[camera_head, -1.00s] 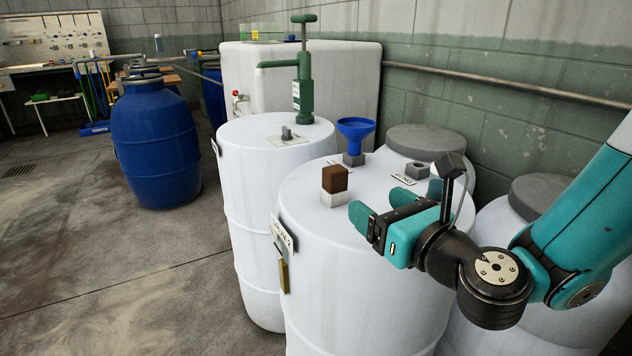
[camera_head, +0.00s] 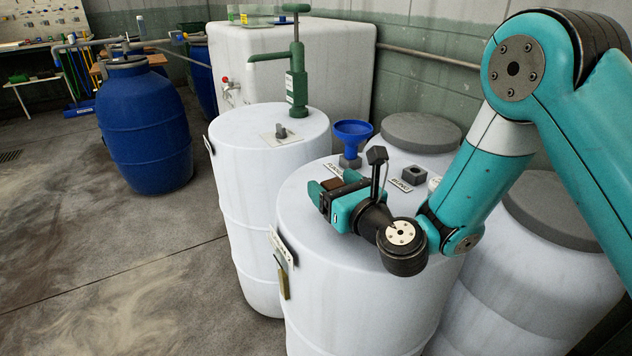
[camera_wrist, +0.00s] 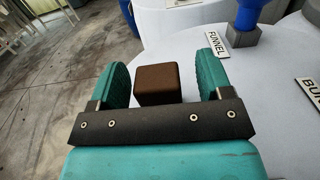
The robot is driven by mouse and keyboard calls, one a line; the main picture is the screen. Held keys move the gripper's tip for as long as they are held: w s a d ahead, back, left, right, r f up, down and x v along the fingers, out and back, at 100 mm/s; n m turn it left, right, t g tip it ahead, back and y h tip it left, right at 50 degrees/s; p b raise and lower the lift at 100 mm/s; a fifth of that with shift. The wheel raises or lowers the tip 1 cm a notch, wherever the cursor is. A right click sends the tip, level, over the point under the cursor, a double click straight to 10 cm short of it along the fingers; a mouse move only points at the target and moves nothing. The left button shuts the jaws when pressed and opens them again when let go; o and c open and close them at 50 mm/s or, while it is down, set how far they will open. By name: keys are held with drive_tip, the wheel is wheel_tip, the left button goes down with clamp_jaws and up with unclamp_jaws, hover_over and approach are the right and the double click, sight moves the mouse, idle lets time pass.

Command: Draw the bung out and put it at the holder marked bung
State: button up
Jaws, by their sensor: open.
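The brown block-shaped bung (camera_head: 331,183) is on top of the near white drum (camera_head: 330,262), mostly hidden behind my gripper in the head view. In the wrist view the bung (camera_wrist: 157,84) shows between the two teal fingers, with a visible gap on its right and a smaller one on its left. My gripper (camera_head: 332,187) is open around the bung and does not grip it. The grey square holder (camera_head: 414,174) stands on the same drum to the right, empty on top, beside a label (camera_head: 401,185) reading BUNG.
A blue funnel (camera_head: 353,132) stands in a grey holder behind the gripper, with a FUNNEL label (camera_head: 334,170) near it. A second white drum (camera_head: 235,155) with a green pump (camera_head: 297,75) stands to the left. Grey-lidded drums (camera_head: 420,131) stand behind and right.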

sight(334, 183)
drive_tip(key=shift+w+d, duration=0.15)
drive_tip(key=shift+d, duration=0.15)
drive_tip(key=shift+a, duration=0.3)
drive_tip(key=shift+c, duration=1.3)
drive_tip(key=shift+a, duration=0.15)
drive_tip(key=c, duration=0.7)
drive_tip(key=shift+c, duration=0.2)
drive_tip(key=shift+r, duration=0.1)
wheel_tip(334, 183, up, 20)
drive_tip(key=p, duration=1.9)
drive_tip(key=shift+p, duration=0.35)
drive_tip(key=shift+s, duration=0.2)
